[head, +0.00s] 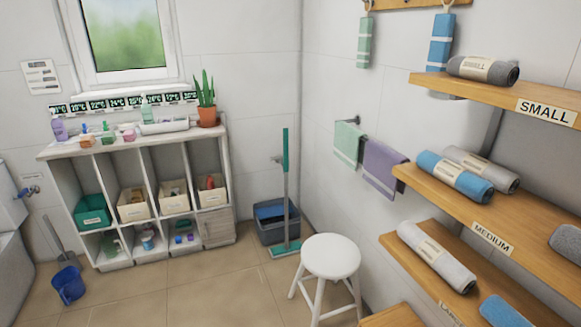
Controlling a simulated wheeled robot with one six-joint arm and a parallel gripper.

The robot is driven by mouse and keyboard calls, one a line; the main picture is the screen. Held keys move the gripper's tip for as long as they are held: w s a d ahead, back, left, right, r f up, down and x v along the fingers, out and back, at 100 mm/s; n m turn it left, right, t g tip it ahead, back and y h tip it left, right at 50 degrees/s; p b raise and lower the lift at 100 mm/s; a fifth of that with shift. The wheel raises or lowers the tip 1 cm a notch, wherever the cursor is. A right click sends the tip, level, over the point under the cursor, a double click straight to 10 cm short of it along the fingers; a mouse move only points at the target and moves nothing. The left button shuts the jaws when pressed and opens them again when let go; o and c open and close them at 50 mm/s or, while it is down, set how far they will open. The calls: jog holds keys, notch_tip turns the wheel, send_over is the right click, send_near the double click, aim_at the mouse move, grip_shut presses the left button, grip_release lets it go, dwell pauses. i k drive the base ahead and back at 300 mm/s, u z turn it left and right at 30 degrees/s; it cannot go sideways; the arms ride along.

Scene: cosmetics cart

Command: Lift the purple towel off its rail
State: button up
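The purple towel (383,168) hangs folded over a wall rail on the right wall, in the middle right of the head view. A mint green towel with white stripes (348,145) hangs to its left on the same rail. The rail's left end (354,120) shows as a dark bracket above the green towel. The right edge of the purple towel comes close to the end of the middle wooden shelf in the picture. My gripper is not in view.
Wooden shelves with rolled towels (456,176) jut out at the right. A white stool (331,257) stands on the floor below the rail. A green mop (285,190) and dark bin (275,220) stand in the corner. The tiled floor (190,290) at front left of the stool is clear.

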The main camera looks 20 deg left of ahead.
aim_at(379, 159)
jog(key=u, duration=0.35)
jog(key=k, duration=0.6)
jog(key=u, duration=0.6)
jog(key=i, duration=0.75)
jog(key=u, duration=0.75)
jog(key=i, duration=1.15)
jog(key=z, duration=0.6)
jog(key=i, duration=1)
jog(key=z, duration=1)
jog(key=i, duration=0.3)
jog(key=z, duration=0.2)
